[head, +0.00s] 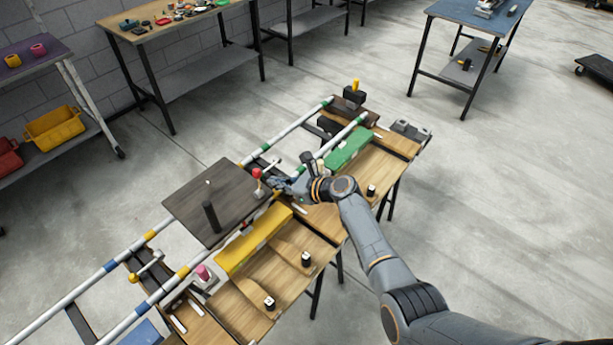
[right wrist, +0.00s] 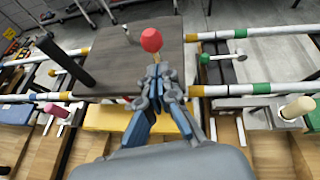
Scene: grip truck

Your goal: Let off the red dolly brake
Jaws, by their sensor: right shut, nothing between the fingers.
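The red knob (head: 257,173) of the brake lever stands at the right edge of a dark flat dolly deck (head: 187,206). In the right wrist view the red knob (right wrist: 151,40) sits on a thin tan stem that leans up to the left, just beyond my fingertips. My right gripper (head: 281,184) is shut and empty, close beside the lever on its right. In the right wrist view the closed fingertips (right wrist: 158,76) overlap the lower stem; I cannot tell whether they touch it. My left gripper is out of view.
A dark post (head: 211,217) rises from the deck. Striped rails (head: 298,124) run along both sides. A yellow block (head: 253,240) and a green block (head: 348,148) lie along the wooden bench. A green-knobbed lever (right wrist: 204,57) stands right of the deck. A yellow-knobbed lever (head: 133,278) is at lower left.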

